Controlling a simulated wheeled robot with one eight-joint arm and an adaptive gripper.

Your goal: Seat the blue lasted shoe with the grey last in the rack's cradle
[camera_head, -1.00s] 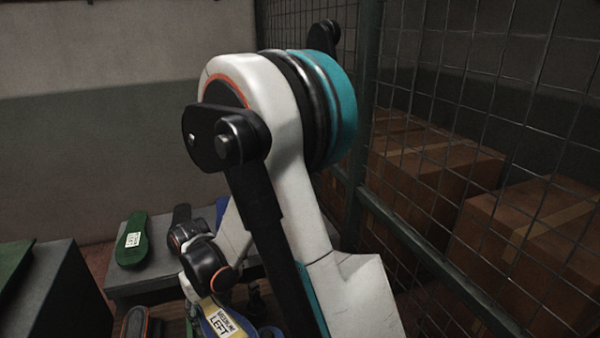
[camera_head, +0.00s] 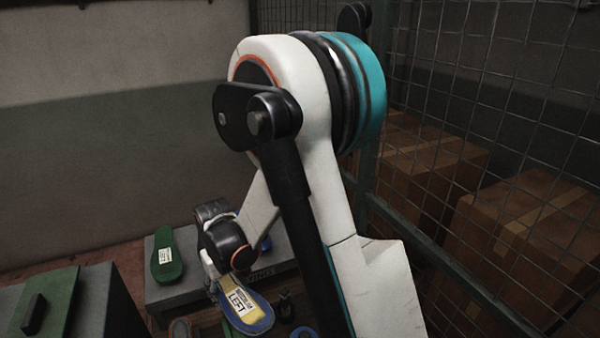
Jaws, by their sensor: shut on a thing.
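A blue shoe (camera_head: 264,322) with a yellowish face and a white label reading LEFT shows low in the middle of the head view, just below my wrist. The labelled face is turned up toward the camera and the shoe is tilted. My gripper (camera_head: 221,286) is mostly hidden behind the wrist and the shoe. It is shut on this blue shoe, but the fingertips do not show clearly. I cannot make out the grey last. I cannot pick out the rack's cradle; the lower area is partly blocked by my arm.
A green sole-shaped piece (camera_head: 167,262) with a label lies on a grey bench (camera_head: 185,292). A green plate (camera_head: 52,306) with a black handle lies on a grey block at left. Dark items (camera_head: 285,306) sit right of the shoe. A mesh fence (camera_head: 500,130) and cardboard boxes stand at right.

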